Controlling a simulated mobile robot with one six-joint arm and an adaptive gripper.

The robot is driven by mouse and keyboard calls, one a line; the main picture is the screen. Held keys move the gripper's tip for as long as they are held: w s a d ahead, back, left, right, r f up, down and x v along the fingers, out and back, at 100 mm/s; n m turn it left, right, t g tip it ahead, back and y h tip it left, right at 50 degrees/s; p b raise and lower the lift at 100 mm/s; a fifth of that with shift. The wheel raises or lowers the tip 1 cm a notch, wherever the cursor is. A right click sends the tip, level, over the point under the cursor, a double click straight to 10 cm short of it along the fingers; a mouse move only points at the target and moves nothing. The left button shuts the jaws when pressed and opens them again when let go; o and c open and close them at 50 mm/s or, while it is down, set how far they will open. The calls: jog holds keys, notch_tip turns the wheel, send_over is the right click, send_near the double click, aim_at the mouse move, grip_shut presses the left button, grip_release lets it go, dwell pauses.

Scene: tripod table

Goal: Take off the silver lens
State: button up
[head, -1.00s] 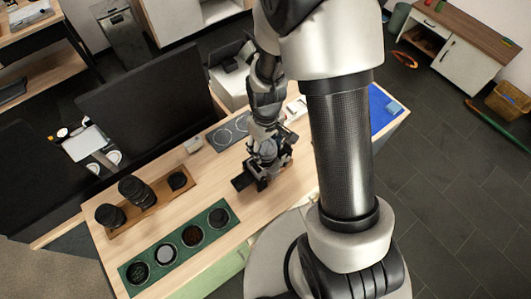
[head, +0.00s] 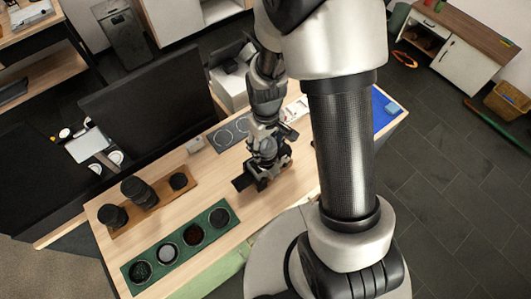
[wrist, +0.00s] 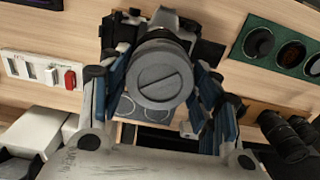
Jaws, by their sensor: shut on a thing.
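A camera (head: 262,178) with a silver top and dark body stands on the wooden table. In the wrist view its body (wrist: 166,18) shows behind the silver lens (wrist: 165,76), a grey cylinder with a slotted round front. My gripper (wrist: 161,48) is shut on the lens, one finger on each side. The lens is still against the camera body, as far as I can see. In the head view my gripper (head: 266,150) is directly over the camera and hides much of the lens.
A brown wooden board (head: 158,204) holds several black lenses. A green tray (head: 180,252) has several round wells with dark and grey discs. A grey mat (head: 221,138) with ring marks lies behind the camera. A dark monitor (head: 150,100) stands at the table's back edge.

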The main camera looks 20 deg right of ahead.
jog(key=shift+r+p, duration=1.45)
jog(key=shift+r, duration=0.7)
